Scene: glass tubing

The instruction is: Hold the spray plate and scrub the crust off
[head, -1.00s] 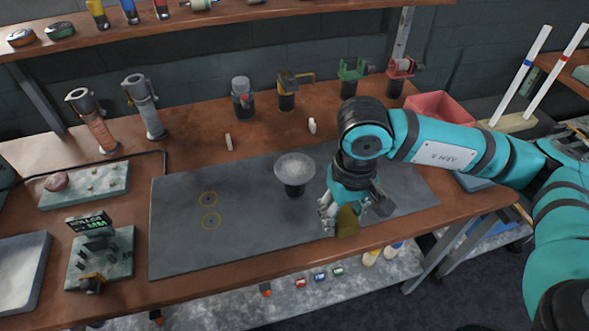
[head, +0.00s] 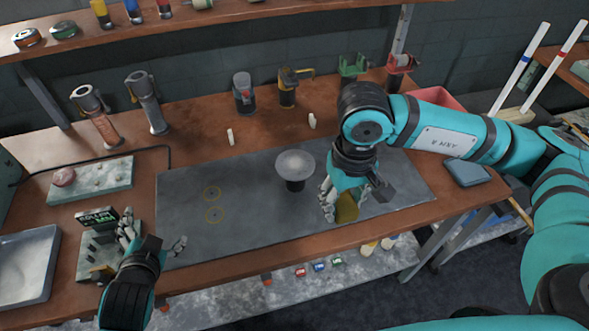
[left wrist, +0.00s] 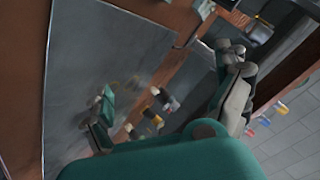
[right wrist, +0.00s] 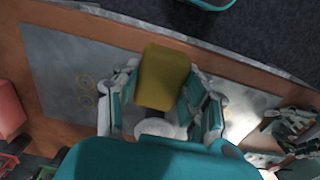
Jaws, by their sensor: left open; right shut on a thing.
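The spray plate (head: 294,162) is a round grey disc on a short dark stem, standing upright on the dark grey mat (head: 245,208). My right gripper (head: 341,203) is shut on a yellow-brown block (head: 347,208), just to the right of the plate and apart from it. In the right wrist view the block (right wrist: 164,76) sits between the fingers, with a pale disc (right wrist: 158,128) partly hidden behind my wrist. My left gripper (head: 153,240) is open and empty over the mat's left front edge. Any crust on the plate is too small to tell.
A small stand with a lit display (head: 97,218) is left of the mat, by my left gripper. Two yellow rings (head: 213,204) mark the mat's left part. Torches (head: 147,103) and other tools stand along the back. The mat between the rings and plate is clear.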

